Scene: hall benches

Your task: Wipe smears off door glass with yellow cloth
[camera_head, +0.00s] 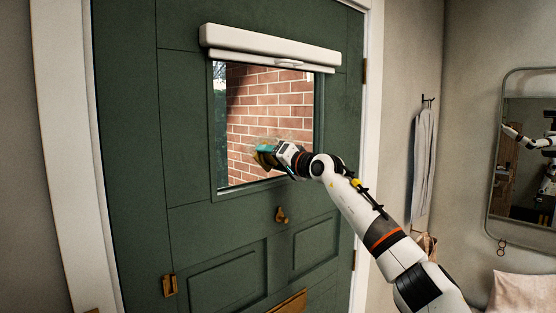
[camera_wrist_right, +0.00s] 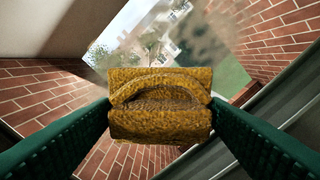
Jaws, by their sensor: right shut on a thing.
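The door glass (camera_head: 270,95) is a pane in the upper part of the green door (camera_head: 140,130), with a brick wall showing through it. My right gripper (camera_head: 265,155) is in front of the lower middle of the pane, shut on the yellow cloth (camera_wrist_right: 160,88). In the right wrist view the cloth is folded and bunched between the two green fingers. It is at or close to the glass; contact is hard to tell. A pale hazy patch shows on the pane around the gripper. A blurry, whitish area of glass (camera_wrist_right: 190,45) shows beyond the cloth. My left gripper is not in view.
A white rolled blind (camera_head: 270,45) runs across the top of the pane. A brass knocker or knob (camera_head: 282,215) sits below it. A grey cloth (camera_head: 423,165) hangs from a hook at right. A mirror (camera_head: 530,150) hangs further right.

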